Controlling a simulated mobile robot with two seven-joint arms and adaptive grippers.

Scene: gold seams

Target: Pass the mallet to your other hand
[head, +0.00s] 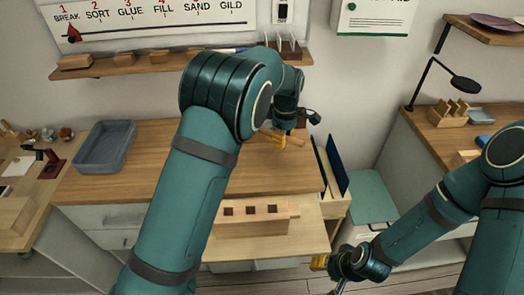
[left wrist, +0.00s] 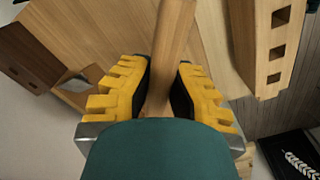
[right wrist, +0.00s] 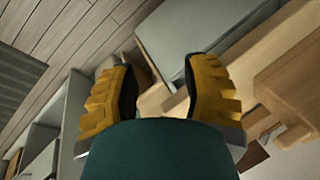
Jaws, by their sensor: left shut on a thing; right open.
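The mallet's wooden handle (left wrist: 172,45) runs between the yellow fingers of my left gripper (left wrist: 160,95) in the left wrist view, and the gripper is shut on it. The mallet's head cannot be made out. In the head view my left gripper (head: 275,138) is above the back right of the wooden worktop, partly behind my own arm, with a bit of the handle (head: 297,139) beside it. My right gripper (head: 322,264) is low at the front right, apart from the mallet. In the right wrist view my right gripper (right wrist: 158,85) is open and empty.
A wooden block with square holes (head: 250,228) stands on a lower wooden surface before the worktop (head: 260,180). Dark upright panels (head: 337,165) stand at the worktop's right end, beside a green-topped cabinet (head: 372,195). A grey tray (head: 105,147) sits at the left.

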